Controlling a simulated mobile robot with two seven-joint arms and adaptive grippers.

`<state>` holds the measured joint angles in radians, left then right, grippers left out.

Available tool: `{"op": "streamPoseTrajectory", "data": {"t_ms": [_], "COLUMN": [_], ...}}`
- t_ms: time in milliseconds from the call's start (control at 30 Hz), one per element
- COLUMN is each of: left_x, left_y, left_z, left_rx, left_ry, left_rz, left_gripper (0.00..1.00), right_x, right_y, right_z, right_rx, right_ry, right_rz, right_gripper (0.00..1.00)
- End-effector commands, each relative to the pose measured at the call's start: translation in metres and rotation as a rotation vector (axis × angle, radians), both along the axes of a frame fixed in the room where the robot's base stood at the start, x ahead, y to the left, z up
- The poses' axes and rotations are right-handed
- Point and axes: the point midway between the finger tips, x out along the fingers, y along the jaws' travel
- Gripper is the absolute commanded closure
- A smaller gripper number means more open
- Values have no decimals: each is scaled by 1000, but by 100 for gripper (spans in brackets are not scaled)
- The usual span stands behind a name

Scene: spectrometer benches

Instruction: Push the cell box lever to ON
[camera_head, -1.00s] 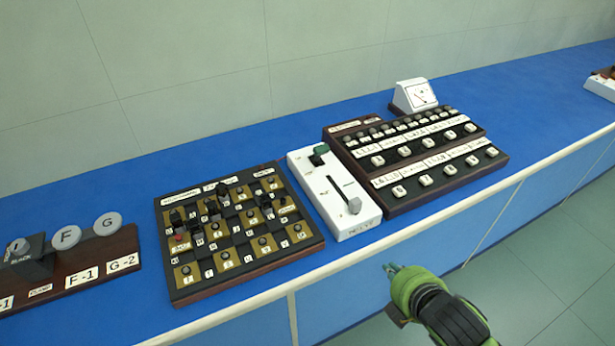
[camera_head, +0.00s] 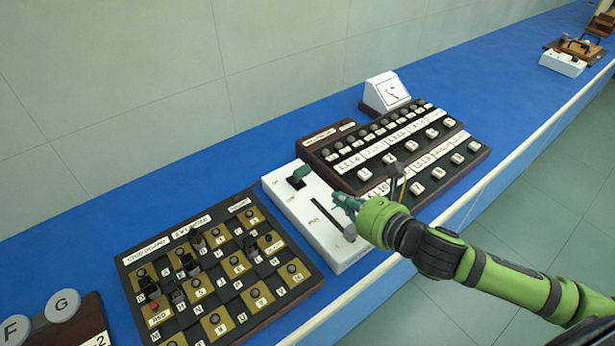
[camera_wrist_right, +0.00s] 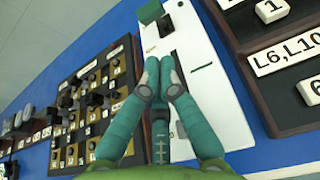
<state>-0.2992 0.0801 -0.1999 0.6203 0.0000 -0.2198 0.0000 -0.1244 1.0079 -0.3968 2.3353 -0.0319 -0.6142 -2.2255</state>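A white box (camera_head: 330,245), likely the cell box, lies on the blue bench between two dark panels. A dark green knob (camera_head: 302,171) sits at its far end; it also shows in the wrist view (camera_wrist_right: 150,12). A long slot runs down the box, with a grey lever (camera_head: 350,232) near its close end. My right gripper (camera_head: 340,202) is over the right side of the box, just beyond the lever. In the wrist view, its teal fingers (camera_wrist_right: 160,68) are together with nothing visible between them. They hide part of the box. Contact cannot be told. My left gripper is out of view.
A dark and gold switch panel (camera_head: 225,275) stands left of the box. A dark panel with white keys (camera_head: 400,160) stands right, with a white meter (camera_head: 392,90) behind it. Bare blue bench (camera_head: 200,160) lies behind. More apparatus (camera_head: 563,62) is far right.

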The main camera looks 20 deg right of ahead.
Motion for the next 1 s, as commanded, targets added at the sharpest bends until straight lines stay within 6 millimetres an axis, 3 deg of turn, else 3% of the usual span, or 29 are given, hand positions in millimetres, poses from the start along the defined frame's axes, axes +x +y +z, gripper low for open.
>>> {"op": "streamPoseTrajectory", "data": {"t_ms": [367,800,1000], "left_x": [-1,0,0], "left_y": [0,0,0], "left_z": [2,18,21], "left_rx": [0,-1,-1], "left_ry": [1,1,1], "left_rz": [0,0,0], "left_gripper": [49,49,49], "right_x": [6,69,85], "right_y": [2,26,31], "right_z": [-1,-25,-33], "right_rx": [5,6,3], "right_ry": [1,1,2], "right_rz": [-4,-2,-2], "right_gripper": [100,100,100]}}
